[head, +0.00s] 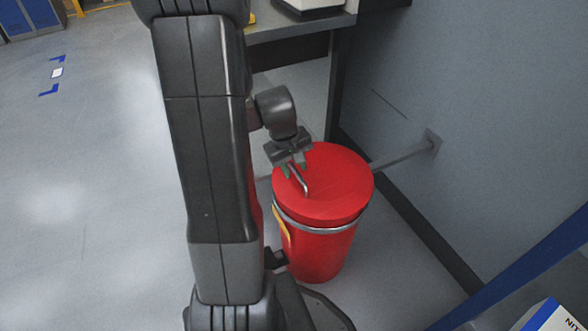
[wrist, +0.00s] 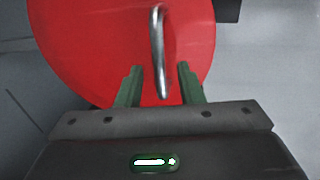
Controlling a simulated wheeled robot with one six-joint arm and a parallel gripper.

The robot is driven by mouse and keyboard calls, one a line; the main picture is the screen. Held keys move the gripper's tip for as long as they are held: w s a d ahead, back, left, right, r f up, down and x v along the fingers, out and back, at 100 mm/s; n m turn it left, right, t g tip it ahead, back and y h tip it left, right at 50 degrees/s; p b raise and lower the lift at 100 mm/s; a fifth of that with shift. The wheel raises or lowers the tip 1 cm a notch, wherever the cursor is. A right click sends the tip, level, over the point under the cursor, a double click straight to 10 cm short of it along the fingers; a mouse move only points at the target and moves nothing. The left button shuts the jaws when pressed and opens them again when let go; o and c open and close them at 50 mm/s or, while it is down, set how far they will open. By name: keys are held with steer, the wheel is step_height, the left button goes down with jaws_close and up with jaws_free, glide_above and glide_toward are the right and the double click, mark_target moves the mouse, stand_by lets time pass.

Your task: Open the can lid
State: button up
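A red can (head: 318,250) stands on the floor, with a round red lid (head: 335,180) on top. The lid looks closed. A bent metal handle (head: 301,181) rises from the lid. It also shows in the wrist view (wrist: 158,50), with its lower end between my fingers. My gripper (head: 288,169) is at the lid's near-left edge, by the handle. In the wrist view my gripper (wrist: 158,84) has its two green fingers apart, with a gap on each side of the handle. It holds nothing. My arm hides part of the can's left side.
A metal bar (head: 400,156) runs from the can to a bracket on the grey wall (head: 480,110). A workbench (head: 295,25) stands behind the can. A blue beam (head: 525,270) and a box (head: 550,315) are at lower right. The floor at left is open.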

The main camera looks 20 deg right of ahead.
jaws_close()
stand_by(0.3)
